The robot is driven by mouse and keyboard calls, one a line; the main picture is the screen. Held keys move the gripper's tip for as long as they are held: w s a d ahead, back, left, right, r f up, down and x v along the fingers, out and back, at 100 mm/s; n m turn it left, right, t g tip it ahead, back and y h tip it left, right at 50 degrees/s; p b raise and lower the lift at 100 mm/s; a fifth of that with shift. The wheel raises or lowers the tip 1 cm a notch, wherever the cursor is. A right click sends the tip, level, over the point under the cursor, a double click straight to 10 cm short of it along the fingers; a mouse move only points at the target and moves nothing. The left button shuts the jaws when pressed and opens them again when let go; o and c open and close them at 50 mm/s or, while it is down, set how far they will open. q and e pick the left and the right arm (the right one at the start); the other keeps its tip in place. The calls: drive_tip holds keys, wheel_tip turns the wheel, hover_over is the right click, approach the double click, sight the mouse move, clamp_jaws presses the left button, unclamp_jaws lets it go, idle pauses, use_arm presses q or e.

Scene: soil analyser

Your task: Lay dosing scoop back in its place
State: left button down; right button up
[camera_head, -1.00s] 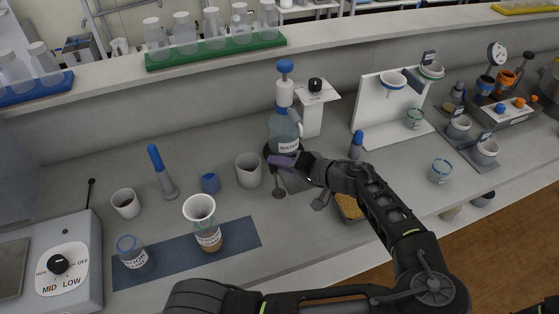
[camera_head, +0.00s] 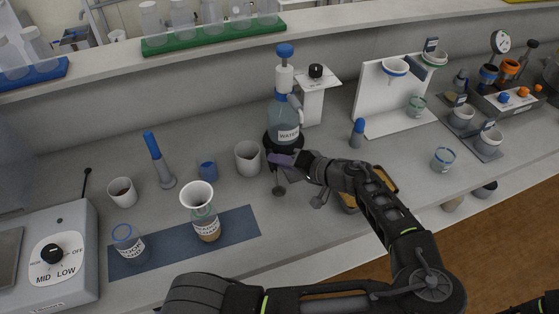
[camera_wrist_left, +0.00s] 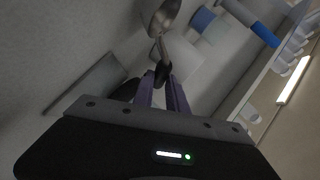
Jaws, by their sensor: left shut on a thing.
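The dosing scoop has a round metal bowl (camera_head: 278,191) that hangs below my left gripper (camera_head: 282,159) in the head view. In the left wrist view the bowl (camera_wrist_left: 165,16) and a thin stem run down to a dark handle between the purple fingers (camera_wrist_left: 163,92). My left gripper is shut on that handle, in front of the water bottle (camera_head: 285,120). I cannot tell from these views whether the bowl touches the bench. The scoop's own place cannot be made out. My right gripper is not in view.
A jar with a funnel (camera_head: 205,225) stands on a blue mat (camera_head: 240,222). A yellowish tray (camera_head: 347,203) is partly hidden under my arm. The bench front between mat and arm is clear.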

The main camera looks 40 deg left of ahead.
use_arm(q)
drive_tip(key=shift+f+b, duration=0.4)
drive_tip(key=shift+f, duration=0.15)
drive_tip(key=c, duration=1.3)
unclamp_jaws()
drive_tip(key=shift+o, duration=0.2)
drive_tip(key=shift+d+r, duration=0.1)
drive_tip(key=shift+d, duration=0.4)
drive_tip(key=b+v, duration=0.2)
drive_tip(key=v, duration=0.4)
drive_tip(key=shift+d+r, duration=0.1)
drive_tip(key=shift+d, duration=0.05)
drive_tip(key=shift+d+r, duration=0.15)
drive_tip(key=shift+d, duration=0.05)
